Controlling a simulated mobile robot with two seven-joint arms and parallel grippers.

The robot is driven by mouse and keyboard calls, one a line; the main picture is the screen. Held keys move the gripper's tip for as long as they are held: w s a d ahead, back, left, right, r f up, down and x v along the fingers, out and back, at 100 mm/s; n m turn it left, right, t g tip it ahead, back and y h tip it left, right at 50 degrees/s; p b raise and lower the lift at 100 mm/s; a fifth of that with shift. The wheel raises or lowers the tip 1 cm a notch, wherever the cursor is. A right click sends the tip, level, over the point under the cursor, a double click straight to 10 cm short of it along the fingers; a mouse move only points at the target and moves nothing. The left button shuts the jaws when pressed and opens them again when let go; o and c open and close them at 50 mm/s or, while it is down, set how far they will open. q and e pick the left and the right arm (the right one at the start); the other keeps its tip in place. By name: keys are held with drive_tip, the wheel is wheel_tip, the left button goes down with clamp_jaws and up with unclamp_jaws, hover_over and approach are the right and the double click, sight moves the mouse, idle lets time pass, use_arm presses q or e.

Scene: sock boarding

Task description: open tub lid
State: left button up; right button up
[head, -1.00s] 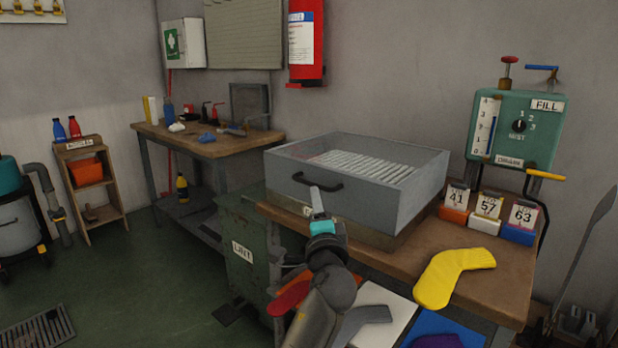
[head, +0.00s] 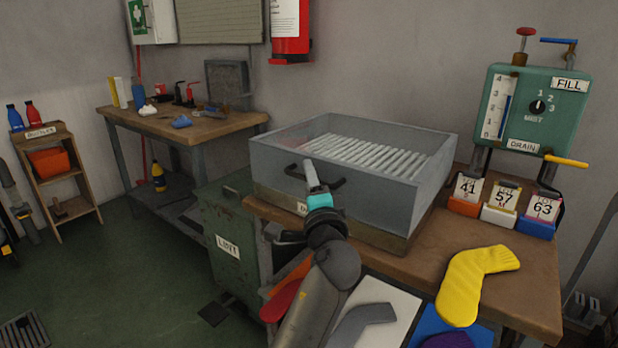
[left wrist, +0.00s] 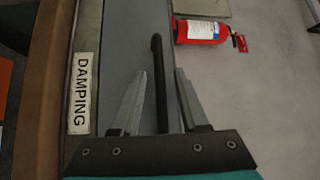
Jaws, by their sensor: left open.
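The damping tub (head: 345,205) is a grey box on the wooden bench. Its translucent lid (head: 425,160) is down, with pale ribs showing through it. A black bar handle (head: 334,184) is on the lid's front face; it also shows in the left wrist view (left wrist: 158,75). My left gripper (head: 311,168) is at the handle, reaching from below. In the left wrist view my left gripper (left wrist: 161,85) is open, with the handle bar between its two fingers. Gaps show on both sides of the bar. My right gripper is not in view.
A yellow sock (head: 472,283) lies on the bench right of the tub. Tag holders (head: 500,208) and a green fill panel (head: 535,110) stand behind it. A green lint bin (head: 225,230) is left of the tub. A fire extinguisher (head: 290,30) hangs behind.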

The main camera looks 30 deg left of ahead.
use_arm(q)
clamp_jaws()
idle(1.4)
